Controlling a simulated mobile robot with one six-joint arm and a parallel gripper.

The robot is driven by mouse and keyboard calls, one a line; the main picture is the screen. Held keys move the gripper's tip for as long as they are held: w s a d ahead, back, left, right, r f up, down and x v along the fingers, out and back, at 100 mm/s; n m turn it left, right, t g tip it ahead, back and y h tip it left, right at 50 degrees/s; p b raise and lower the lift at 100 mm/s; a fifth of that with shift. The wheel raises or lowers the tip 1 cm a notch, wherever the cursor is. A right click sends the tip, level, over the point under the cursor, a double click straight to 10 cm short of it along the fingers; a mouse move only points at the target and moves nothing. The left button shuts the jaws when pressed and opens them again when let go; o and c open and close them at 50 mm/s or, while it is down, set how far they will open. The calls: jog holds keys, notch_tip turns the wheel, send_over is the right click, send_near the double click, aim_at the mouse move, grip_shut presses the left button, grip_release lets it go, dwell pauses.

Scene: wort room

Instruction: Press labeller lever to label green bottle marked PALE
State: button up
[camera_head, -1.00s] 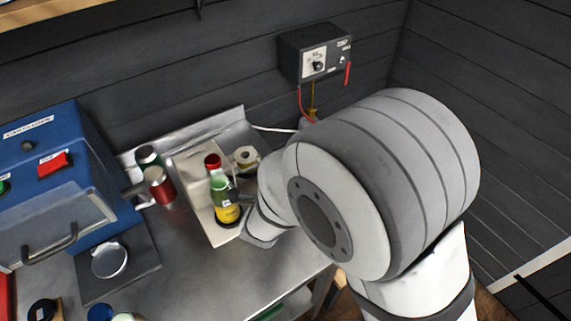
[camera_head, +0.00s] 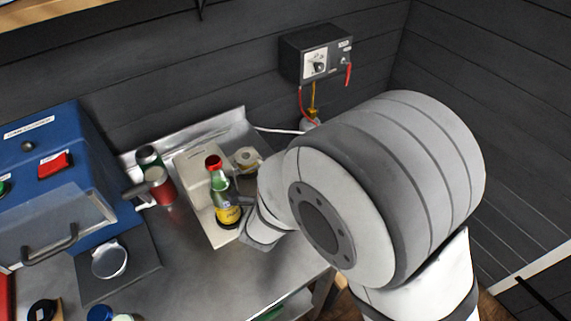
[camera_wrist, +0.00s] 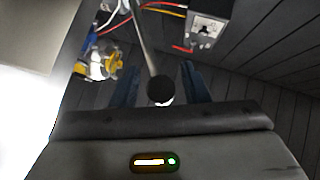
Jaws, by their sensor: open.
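The labeller (camera_head: 194,175) is a cream body on the steel bench in the head view. A green bottle (camera_head: 219,185) with a yellow label (camera_head: 228,215) stands in front of it. A red piece shows at the bottle's top; I cannot tell whether it is its cap. No PALE marking is readable. My gripper is mostly hidden behind my arm in the head view, close to the bottle's right side. In the wrist view my gripper (camera_wrist: 158,85) is open, with blue fingers. A grey rod with a dark round end (camera_wrist: 160,89), seemingly the lever, shows between them.
A roll (camera_head: 246,158) sits behind the labeller. A red can (camera_head: 160,187) and a dark green-topped container (camera_head: 149,158) stand left of it. A blue machine (camera_head: 50,185) fills the bench's left. A control box (camera_head: 318,55) with cables hangs on the wall.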

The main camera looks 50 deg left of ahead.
jog(key=b+v, duration=0.1)
jog(key=v, duration=0.6)
jog(key=shift+s, duration=0.15)
jog(key=shift+d, duration=0.1)
jog(key=w+d+r+m+t+h, duration=0.1)
jog(key=w+d+r+m+h, duration=0.3)
jog(key=w+d+m+h, duration=0.8)
jog(key=w+d+r+m+g+h, duration=0.1)
jog(key=w+d+m+g, duration=0.15)
jog(key=d+m, duration=0.65)
jog(key=w+d+r+m+g+h, duration=0.15)
jog(key=w+d+m, duration=0.25)
jog(key=d+m, duration=0.5)
jog(key=s+d+r+m+g+y, duration=0.1)
jog(key=s+d+m+g+y, duration=0.1)
jog(key=d+m, duration=0.4)
jog(key=s+d+r+m+g+y, duration=0.1)
jog(key=s+d+m, duration=0.3)
jog(key=m, duration=1.2)
jog(key=s+d+r+m+g+y, duration=0.1)
jog(key=s+d+m+g+y, duration=0.2)
jog(key=d+m, duration=0.6)
jog(key=s+m, duration=0.1)
jog(key=m, duration=0.1)
jog(key=shift+m, duration=0.4)
